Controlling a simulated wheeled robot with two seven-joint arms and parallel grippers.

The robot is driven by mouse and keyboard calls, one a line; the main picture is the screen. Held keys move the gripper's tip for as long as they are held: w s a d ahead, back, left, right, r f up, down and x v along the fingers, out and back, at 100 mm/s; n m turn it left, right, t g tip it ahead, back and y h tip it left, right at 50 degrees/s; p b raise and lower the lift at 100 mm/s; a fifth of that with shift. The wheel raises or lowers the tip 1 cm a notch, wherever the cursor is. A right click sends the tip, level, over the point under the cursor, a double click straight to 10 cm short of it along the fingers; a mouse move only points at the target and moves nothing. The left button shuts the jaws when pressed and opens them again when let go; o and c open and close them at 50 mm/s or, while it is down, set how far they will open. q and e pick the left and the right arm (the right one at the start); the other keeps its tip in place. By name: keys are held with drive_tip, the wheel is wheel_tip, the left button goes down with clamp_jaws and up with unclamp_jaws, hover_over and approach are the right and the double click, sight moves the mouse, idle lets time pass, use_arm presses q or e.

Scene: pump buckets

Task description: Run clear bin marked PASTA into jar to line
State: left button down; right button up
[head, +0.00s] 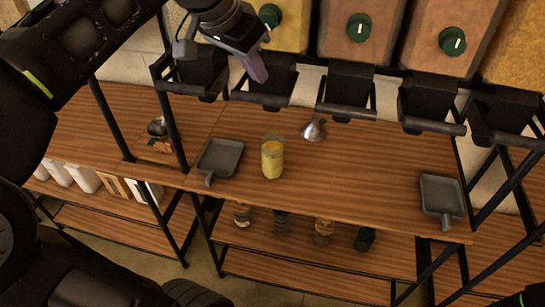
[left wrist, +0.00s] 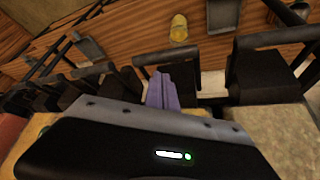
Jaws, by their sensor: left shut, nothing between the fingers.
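The jar (head: 272,157) is clear glass with yellow contents and stands upright on the wooden counter; it also shows in the left wrist view (left wrist: 179,28). A row of bins hangs above: a brownish bin (head: 348,52) and an orange-brown bin (head: 436,66) have green knobs with white marks. No PASTA label is legible, and the jar's line is too small to make out. My left gripper (head: 258,72) is shut and empty, its purple fingers in front of the black spouts, below and left of the leftmost green knob (head: 270,15). Its fingers show in the left wrist view (left wrist: 162,90).
Black spouts (head: 350,90) with bar levers line the shelf above the counter (head: 375,165). Grey trays stand left (head: 222,157) and right (head: 440,195) of the jar. A metal funnel (head: 314,130) sits behind it. Several small jars stand on the lower shelf (head: 300,262).

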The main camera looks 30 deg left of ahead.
wheel_tip(320, 180, up, 4)
drive_tip(key=p, duration=0.3)
drive_tip(key=shift+f, duration=0.1)
idle(0.4)
